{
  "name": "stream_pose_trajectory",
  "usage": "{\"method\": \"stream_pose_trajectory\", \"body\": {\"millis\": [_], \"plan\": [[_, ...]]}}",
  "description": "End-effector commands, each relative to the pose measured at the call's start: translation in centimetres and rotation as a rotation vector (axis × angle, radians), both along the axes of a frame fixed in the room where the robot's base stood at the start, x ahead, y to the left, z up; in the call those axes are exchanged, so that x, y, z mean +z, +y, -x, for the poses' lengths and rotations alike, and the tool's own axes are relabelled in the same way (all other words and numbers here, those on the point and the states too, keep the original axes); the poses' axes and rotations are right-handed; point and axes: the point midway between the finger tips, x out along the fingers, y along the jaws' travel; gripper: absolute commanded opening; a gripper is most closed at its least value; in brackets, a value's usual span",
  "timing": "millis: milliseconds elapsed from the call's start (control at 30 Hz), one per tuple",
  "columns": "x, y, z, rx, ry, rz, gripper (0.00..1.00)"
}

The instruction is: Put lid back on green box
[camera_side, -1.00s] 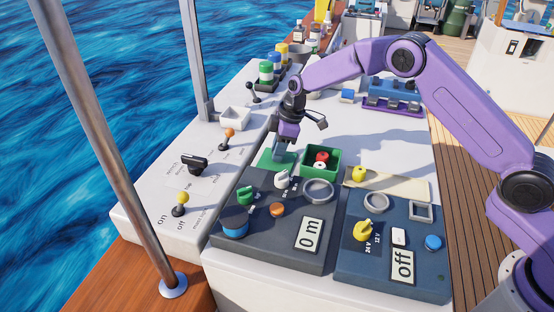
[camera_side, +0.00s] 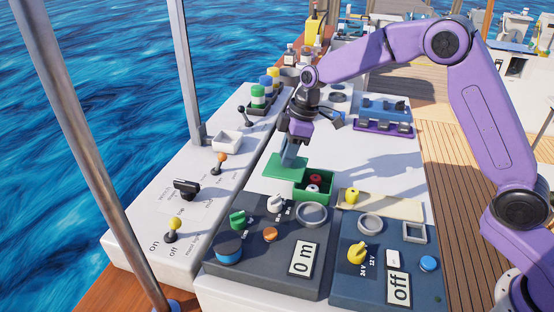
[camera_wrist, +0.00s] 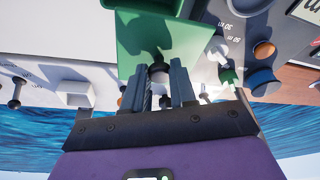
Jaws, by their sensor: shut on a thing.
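The green lid (camera_side: 283,168) is a flat plate, held up beside the green box and overlapping its left edge in the side view. My gripper (camera_side: 290,157) points down and is shut on the lid's knob. In the wrist view, the fingers (camera_wrist: 158,80) are at the dark round knob, with the green lid (camera_wrist: 165,45) behind it. The green box (camera_side: 323,196) is open on the white worktop. A red item (camera_side: 316,177) and a white item (camera_side: 312,188) show inside it. The lid's underside is hidden.
Right in front stand a dark panel (camera_side: 255,262) with knobs and a "0 m" display, and a blue panel (camera_side: 370,290) marked "off". A cream tray (camera_side: 385,206) with a yellow item lies right of the box. The worktop behind (camera_side: 330,140) is mostly clear.

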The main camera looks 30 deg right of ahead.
Motion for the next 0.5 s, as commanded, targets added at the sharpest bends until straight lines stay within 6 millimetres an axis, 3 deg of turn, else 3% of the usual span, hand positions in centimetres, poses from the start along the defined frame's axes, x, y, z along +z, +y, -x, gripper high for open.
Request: {"method": "stream_pose_trajectory", "body": {"millis": [200, 500], "plan": [[1.8, -1.3, 4.0, 0.001, 0.0, 0.0, 0.0], [3.2, -2.3, 7.1, -0.001, 0.002, 0.0, 0.0]]}}
